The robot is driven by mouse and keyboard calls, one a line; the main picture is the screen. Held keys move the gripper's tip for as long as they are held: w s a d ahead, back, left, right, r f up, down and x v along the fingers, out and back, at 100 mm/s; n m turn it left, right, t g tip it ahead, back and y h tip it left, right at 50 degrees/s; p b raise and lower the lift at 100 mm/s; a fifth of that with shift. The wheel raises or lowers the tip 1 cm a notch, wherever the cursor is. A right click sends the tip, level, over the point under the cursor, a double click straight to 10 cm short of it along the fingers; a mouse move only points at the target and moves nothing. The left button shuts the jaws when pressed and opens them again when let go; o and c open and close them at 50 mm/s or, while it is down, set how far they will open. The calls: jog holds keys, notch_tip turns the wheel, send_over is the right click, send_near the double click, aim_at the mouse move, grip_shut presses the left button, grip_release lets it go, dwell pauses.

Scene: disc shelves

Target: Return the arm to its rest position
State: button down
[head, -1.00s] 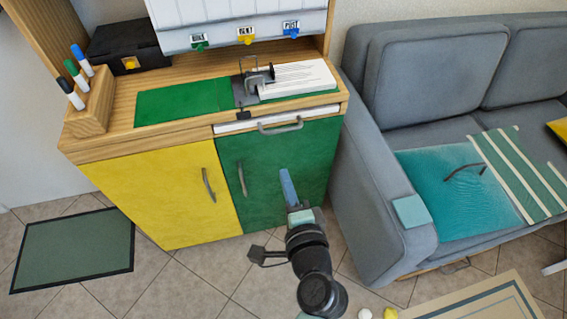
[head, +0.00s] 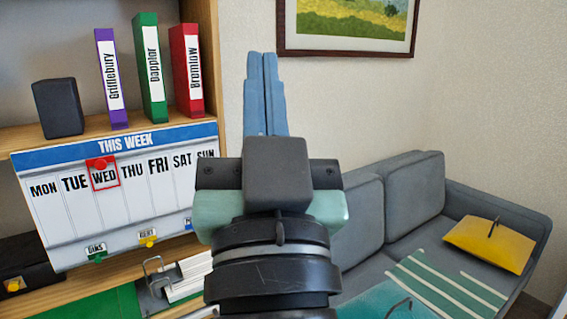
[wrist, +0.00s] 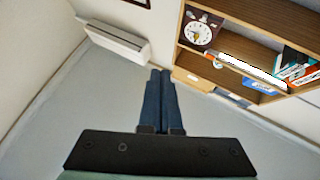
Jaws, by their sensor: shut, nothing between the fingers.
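My gripper (head: 262,58) stands upright in the middle of the head view, its two blue fingers pointing up and pressed together with nothing between them. Its dark wrist and pale green housing fill the lower middle and hide part of the shelf's right side and the sofa.
A week board (head: 125,200) hangs on the wooden shelf at left, below several upright binders (head: 152,70). A grey sofa (head: 400,200) with a yellow cushion (head: 489,244) stands at right, under a framed picture (head: 347,18). The wrist view shows a clock (wrist: 199,31) on shelving.

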jog(key=s+d+r+t+h, duration=0.2)
jog(key=s+r, duration=0.3)
jog(key=r, duration=0.1)
notch_tip(320, 180, up, 19)
jog(key=p, duration=1.9)
jog(key=shift+w+a+f+p, duration=0.15)
jog(key=shift+w+a+p, duration=0.1)
jog(key=shift+p, duration=0.05)
